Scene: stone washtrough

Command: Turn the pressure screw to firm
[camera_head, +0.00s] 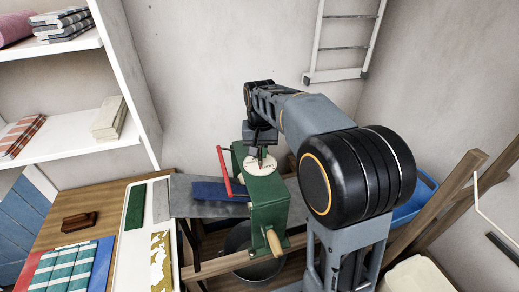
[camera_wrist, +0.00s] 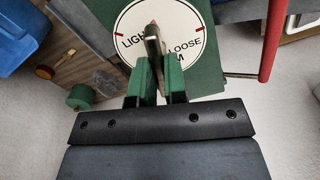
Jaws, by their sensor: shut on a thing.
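A green press (camera_head: 268,208) with a white round dial (camera_head: 262,166) on top stands below my arm. In the wrist view the dial (camera_wrist: 128,22) reads LIGHT on the left and LOOSE on the right. A third label is mostly hidden behind my fingers; only its final M shows. The pressure screw's narrow bar (camera_wrist: 153,38) stands over the dial's middle, with a reddish tip at its upper end. My gripper (camera_wrist: 157,70) is shut on this bar from both sides. In the head view my gripper (camera_head: 261,150) is above the dial.
A red lever (camera_head: 224,170) rises at the press's left, near a blue cloth (camera_head: 215,192) on a grey board. A wooden crank handle (camera_head: 273,243) sticks out in front. A wooden frame stands at right, with a blue tub (camera_head: 416,200); shelves are at left.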

